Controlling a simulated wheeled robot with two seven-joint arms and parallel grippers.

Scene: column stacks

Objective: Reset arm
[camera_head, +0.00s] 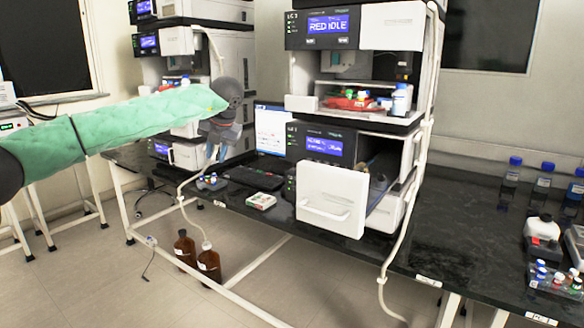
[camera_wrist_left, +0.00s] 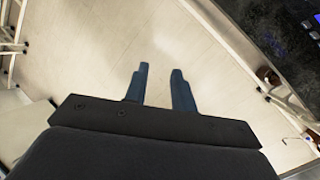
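My left arm comes in from the left in the head view, in a green sleeve. My left gripper (camera_head: 216,153) hangs with its fingers pointing down, in front of the bench and left of the nearer instrument stack. In the left wrist view the two blue fingers (camera_wrist_left: 160,88) stand apart with nothing between them, above pale floor tiles. The gripper is open and empty and appears clear of the bench. My right arm and gripper are not in view.
The nearer column stack (camera_head: 323,145) has a white drawer (camera_head: 331,198) pulled out toward me. A keyboard (camera_head: 253,178) and small vial racks lie on the black bench (camera_head: 440,225). Brown bottles (camera_head: 209,262) stand on the floor. Blue-capped bottles (camera_head: 545,180) stand at right.

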